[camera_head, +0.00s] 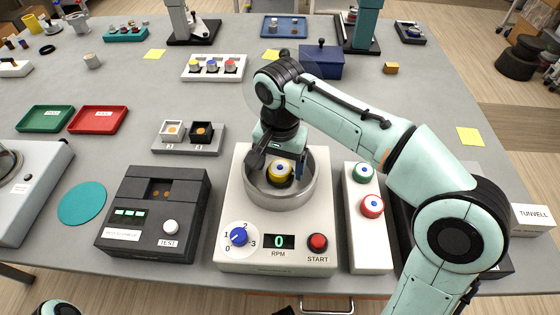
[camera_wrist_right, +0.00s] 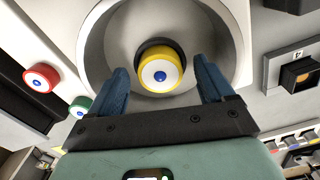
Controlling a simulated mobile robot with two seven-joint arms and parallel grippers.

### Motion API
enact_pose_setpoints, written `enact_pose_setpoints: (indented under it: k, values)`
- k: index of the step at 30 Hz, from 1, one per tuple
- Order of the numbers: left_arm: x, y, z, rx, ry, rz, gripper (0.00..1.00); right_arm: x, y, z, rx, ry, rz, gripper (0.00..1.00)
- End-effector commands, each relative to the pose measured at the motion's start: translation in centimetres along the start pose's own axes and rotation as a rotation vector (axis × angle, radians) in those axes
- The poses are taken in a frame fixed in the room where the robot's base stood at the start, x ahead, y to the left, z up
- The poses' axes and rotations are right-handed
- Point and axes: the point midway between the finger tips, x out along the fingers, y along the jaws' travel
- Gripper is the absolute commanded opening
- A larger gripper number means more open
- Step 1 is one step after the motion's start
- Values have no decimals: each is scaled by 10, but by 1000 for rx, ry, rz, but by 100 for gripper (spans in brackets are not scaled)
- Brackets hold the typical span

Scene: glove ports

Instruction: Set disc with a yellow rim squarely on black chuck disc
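The disc with a yellow rim (camera_head: 283,169) has a white face with a blue dot and is inside the round metal bowl (camera_head: 291,200) of the machine. The black chuck disc (camera_head: 279,182) shows as a dark edge under it; in the right wrist view the black edge (camera_wrist_right: 152,44) shows mostly on the far side of the yellow disc (camera_wrist_right: 163,59). I cannot tell whether the disc sits fully flat. My right gripper (camera_head: 279,166) is above the bowl, with open fingers on either side of the disc and apart from it.
The machine has a blue dial (camera_head: 239,236) and red START button (camera_head: 317,242). Right of it, a white holder (camera_head: 367,245) carries green- and red-rimmed discs. A dark TEST box (camera_head: 150,215) stands left. A teal round mat (camera_head: 82,204) is bare.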

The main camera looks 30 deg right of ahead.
Motion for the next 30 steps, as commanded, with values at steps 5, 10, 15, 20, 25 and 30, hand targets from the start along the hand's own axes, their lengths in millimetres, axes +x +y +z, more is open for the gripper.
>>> enact_pose_setpoints:
  k: [5,10,15,20,25,30]
  values:
    - [0,0,0,0,0,0,43,0,0,0,0,0,0,81]
    - [-3,1,0,0,1,0,43,-10,-1,0,0,2,-3,81]
    - [-13,5,-1,2,5,2,43,-42,-2,0,-2,3,-5,81]
    - [-26,10,-2,3,9,3,43,-81,-1,-1,-1,3,-5,81]
    - [-39,15,-4,5,15,5,43,-113,-1,0,-1,2,-2,81]
    - [-46,18,-5,6,18,6,43,-131,-1,0,-1,1,-2,81]
